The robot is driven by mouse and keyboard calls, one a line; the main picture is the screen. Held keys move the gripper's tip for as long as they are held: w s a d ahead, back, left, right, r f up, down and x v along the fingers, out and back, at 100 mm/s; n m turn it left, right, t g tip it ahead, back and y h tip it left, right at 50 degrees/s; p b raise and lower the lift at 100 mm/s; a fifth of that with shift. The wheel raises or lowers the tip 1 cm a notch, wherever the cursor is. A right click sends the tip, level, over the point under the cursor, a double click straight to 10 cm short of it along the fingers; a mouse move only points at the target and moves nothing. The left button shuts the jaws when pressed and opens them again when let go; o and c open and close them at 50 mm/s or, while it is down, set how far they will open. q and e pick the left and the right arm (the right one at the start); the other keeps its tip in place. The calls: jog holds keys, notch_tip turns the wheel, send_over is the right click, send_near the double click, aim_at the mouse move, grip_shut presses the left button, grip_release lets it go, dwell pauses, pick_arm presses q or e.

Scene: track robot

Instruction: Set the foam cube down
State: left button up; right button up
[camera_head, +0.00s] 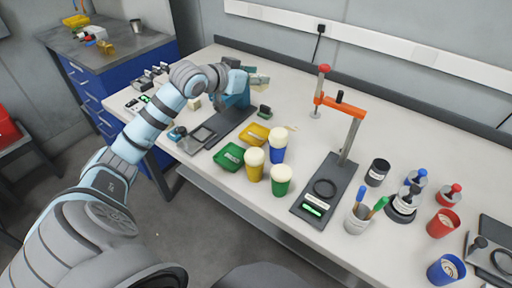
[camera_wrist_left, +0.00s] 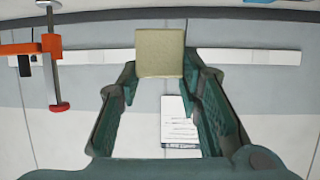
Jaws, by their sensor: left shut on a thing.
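The foam cube (camera_wrist_left: 160,52) is pale beige and sits between the fingertips of my left gripper (camera_head: 259,77) in the left wrist view. The gripper is shut on it, with a dark green finger on either side. In the head view the gripper is over the back left part of the bench, pointing towards the wall. The cube is small there and hard to tell apart from the fingers. My right gripper is not in view.
The white bench (camera_head: 330,125) has free room along its back. An orange-armed stand (camera_head: 340,107) rises to the right. Foam-topped cups (camera_head: 278,148) and yellow and green trays (camera_head: 229,157) stand in front.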

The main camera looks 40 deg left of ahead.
pick_arm(q)
jog(key=shift+w+a+f+n+y+b, duration=0.2)
jog(key=shift+a+f+y, duration=0.1)
jog(key=shift+a+f, duration=0.15)
jog(key=shift+w+a+f+n+y+b, duration=0.1)
jog(key=shift+a+f+n+y+b, duration=0.1)
jog(key=shift+a+f+y, duration=0.25)
jog(key=shift+h, duration=0.25)
notch_tip(320, 180, down, 18)
jog(key=b, duration=0.4)
jog(key=shift+s+d, duration=0.15)
jog(key=shift+f, duration=0.1)
jog(key=o, duration=0.4)
jog(key=shift+c, duration=0.2)
jog(key=shift+o, duration=0.5)
